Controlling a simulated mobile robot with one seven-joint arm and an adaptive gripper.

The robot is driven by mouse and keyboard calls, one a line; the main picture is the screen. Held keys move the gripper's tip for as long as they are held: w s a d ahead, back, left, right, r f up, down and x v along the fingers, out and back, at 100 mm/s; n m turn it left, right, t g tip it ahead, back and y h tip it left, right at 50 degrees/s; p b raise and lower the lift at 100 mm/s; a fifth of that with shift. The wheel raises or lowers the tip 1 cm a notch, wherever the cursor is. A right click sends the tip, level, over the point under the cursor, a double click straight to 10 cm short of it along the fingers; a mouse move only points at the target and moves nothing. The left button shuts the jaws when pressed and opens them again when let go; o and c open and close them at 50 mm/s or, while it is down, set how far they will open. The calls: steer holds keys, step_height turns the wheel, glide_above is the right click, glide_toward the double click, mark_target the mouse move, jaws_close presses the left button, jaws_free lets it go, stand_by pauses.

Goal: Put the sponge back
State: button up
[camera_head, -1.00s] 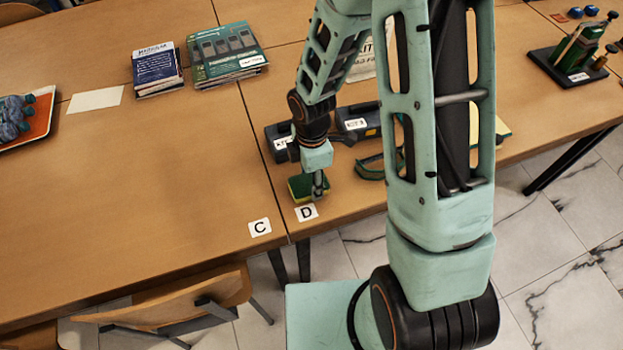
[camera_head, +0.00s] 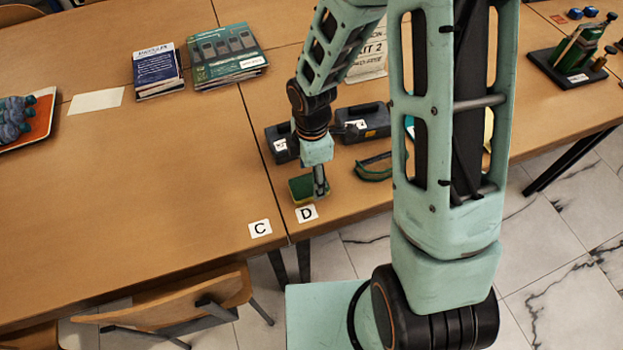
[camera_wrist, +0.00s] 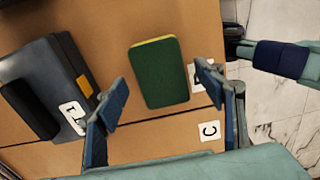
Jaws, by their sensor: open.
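The sponge, green on top with a yellow edge, lies on the table beside the white D label (camera_head: 306,213) in the head view; the sponge (camera_head: 298,188) is partly covered by my gripper there. In the wrist view the whole sponge (camera_wrist: 158,73) shows beyond and between the fingertips. My gripper (camera_wrist: 160,88) is open and empty, its two blue-padded fingers spread to either side of the sponge. I cannot tell how high the fingertips are above it. In the head view my gripper (camera_head: 320,188) points down at the sponge's right side.
Dark cases (camera_head: 365,122) stand behind the sponge, and a green-rimmed dark item (camera_head: 374,168) lies to its right. The C label (camera_head: 260,228) is on the left table. Booklets (camera_head: 225,56) lie farther back. The left table's middle is clear; the front edge is close.

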mark_target(312, 184)
step_height(312, 184, up, 9)
steer(key=p, duration=0.1)
steer(key=shift+r, duration=0.15)
stand_by(0.5)
